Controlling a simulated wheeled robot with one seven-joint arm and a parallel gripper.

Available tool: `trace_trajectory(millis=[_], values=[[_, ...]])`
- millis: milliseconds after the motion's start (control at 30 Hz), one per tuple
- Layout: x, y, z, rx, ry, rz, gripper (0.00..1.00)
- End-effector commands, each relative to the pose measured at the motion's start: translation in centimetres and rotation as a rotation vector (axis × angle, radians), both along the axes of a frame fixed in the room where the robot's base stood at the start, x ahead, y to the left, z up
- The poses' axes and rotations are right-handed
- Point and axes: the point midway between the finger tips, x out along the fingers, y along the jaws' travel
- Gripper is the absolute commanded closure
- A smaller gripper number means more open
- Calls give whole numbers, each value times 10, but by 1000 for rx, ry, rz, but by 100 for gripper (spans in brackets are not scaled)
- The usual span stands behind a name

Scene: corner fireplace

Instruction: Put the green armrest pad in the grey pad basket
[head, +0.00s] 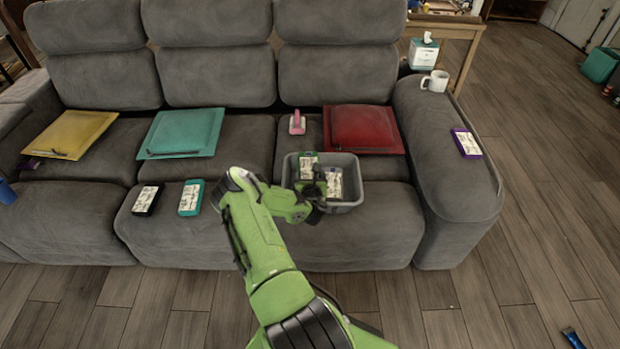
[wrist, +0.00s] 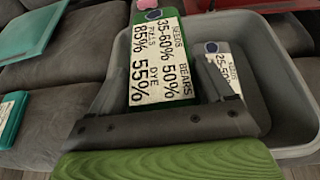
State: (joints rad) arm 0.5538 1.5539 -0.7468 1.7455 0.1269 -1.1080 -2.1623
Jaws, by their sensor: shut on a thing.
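The green armrest pad (head: 308,160), with a white printed label, is between the fingers of my gripper (head: 317,187). In the wrist view the green pad (wrist: 147,72) stands between the two dark fingers of my gripper (wrist: 160,85), which is shut on it. The grey pad basket (head: 346,207) sits on the sofa seat below my gripper. In the wrist view the pad overlaps the left and far part of the basket rim (wrist: 284,152). I cannot tell how far its lower end reaches into the basket. A grey labelled pad (head: 334,181) lies inside, on the right.
A black pad (head: 147,199) and a teal pad (head: 191,197) lie on the seat to the left. A purple pad (head: 466,142) and a white mug (head: 435,81) are on the right armrest. A red cushion (head: 362,129) and pink brush (head: 297,122) are behind the basket.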

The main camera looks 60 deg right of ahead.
Motion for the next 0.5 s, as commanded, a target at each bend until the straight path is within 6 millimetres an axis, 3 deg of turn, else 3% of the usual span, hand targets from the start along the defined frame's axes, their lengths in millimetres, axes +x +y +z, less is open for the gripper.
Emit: trace_trajectory(millis=[67, 300, 333, 433, 500], values=[[0, 0, -9, -2, -1, 0, 50], [0, 0, -7, -2, 1, 1, 50], [0, 0, -7, -2, 1, 1, 17], [0, 0, -7, -1, 0, 0, 1], [0, 0, -7, -1, 0, 0, 0]])
